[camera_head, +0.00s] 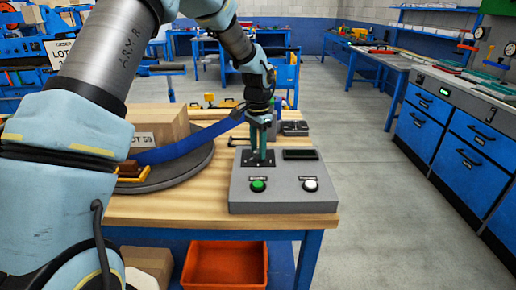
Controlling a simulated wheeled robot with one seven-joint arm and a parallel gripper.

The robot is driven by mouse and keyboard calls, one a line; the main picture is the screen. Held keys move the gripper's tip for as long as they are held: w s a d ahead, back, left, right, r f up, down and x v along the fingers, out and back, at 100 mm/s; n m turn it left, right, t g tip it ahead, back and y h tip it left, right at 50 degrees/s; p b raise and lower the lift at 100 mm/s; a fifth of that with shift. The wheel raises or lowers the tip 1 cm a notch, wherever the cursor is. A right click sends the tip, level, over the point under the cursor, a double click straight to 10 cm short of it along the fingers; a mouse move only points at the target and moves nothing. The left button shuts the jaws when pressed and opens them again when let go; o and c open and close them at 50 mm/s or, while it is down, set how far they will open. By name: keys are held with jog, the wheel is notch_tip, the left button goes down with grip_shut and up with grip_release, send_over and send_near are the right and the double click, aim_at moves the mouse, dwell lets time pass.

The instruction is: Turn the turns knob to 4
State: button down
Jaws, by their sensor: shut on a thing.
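A grey control panel (285,199) sits on the front right corner of the wooden table. It has a green button (258,185), a white button (310,185) and a dark display (300,154); I cannot read any figure on the display. My gripper (262,160) points straight down over the dark plate (250,162) at the panel's back left. Its fingers are shut on the turns knob, which they hide. The knob's pointer and any scale marks are too small or covered to tell.
A round grey turntable (190,176) with a cardboard box (160,128) stands left of the panel. A blue strap (190,148) runs across toward my arm. Small dark items (295,128) lie behind the panel. An orange bin (225,264) is under the table. The floor to the right is clear.

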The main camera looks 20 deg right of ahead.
jog(key=shift+r, duration=0.1)
jog(key=shift+c, duration=2.3)
grip_release()
notch_tip(320, 180, up, 11)
jog(key=b, duration=0.2)
